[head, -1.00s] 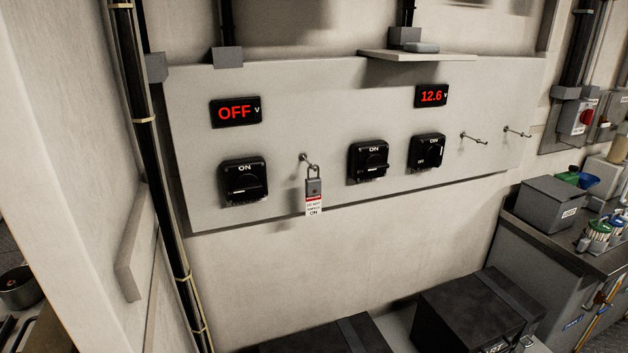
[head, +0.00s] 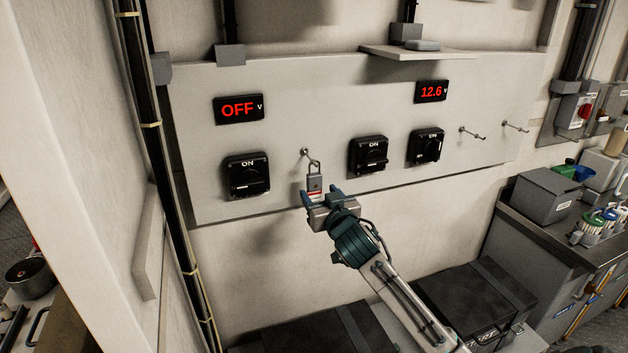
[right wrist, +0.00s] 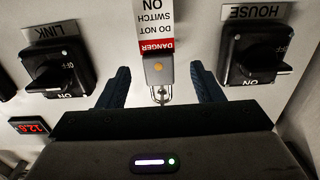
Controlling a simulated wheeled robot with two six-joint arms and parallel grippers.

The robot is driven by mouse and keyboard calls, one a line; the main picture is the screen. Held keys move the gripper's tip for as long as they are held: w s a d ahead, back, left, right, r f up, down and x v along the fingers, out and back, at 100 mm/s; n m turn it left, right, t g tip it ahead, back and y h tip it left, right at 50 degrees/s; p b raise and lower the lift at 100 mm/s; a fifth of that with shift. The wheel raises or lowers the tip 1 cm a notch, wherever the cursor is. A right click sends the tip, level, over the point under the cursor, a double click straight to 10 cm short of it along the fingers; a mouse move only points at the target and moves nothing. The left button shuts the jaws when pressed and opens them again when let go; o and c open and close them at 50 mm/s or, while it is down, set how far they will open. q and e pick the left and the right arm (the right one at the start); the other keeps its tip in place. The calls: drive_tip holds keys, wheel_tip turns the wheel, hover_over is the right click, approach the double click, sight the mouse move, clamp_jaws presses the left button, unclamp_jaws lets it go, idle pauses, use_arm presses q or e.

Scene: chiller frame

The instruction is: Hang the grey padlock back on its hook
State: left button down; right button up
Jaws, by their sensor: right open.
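The grey padlock (head: 315,184) hangs by its shackle from a hook (head: 305,153) on the pale panel, between two black rotary switches. A red-and-white danger tag (right wrist: 154,30) is attached to it and reads "do not switch on". My right gripper (head: 320,195) is open just below and in front of the padlock, partly hiding the tag in the head view. In the right wrist view, which is upside down, the padlock (right wrist: 158,70) lies between the two spread fingers, with a gap on either side. Contact is not visible. My left gripper is not in view.
Rotary switches flank the padlock at left (head: 246,177) and right (head: 368,156); another switch (head: 426,147) stands further right. Two empty hooks (head: 472,133) (head: 516,127) are at the panel's right. A small shelf (head: 420,54) juts out above. Black boxes (head: 475,295) stand below.

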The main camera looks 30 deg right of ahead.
sight(316, 186)
drive_tip(key=p+x, duration=0.1)
drive_tip(key=x, duration=0.1)
drive_tip(key=p+x, duration=0.1)
drive_tip(key=x, duration=0.1)
drive_tip(key=shift+w+d+r+p, duration=0.15)
drive_tip(key=shift+r+p, duration=0.1)
drive_tip(key=shift+p, duration=0.05)
drive_tip(key=shift+w+f, duration=0.15)
drive_tip(key=shift+w, duration=0.2)
drive_tip(key=shift+s, duration=0.1)
drive_tip(key=shift+c, duration=0.2)
drive_tip(key=c, duration=1.2)
drive_tip(key=shift+c, duration=0.2)
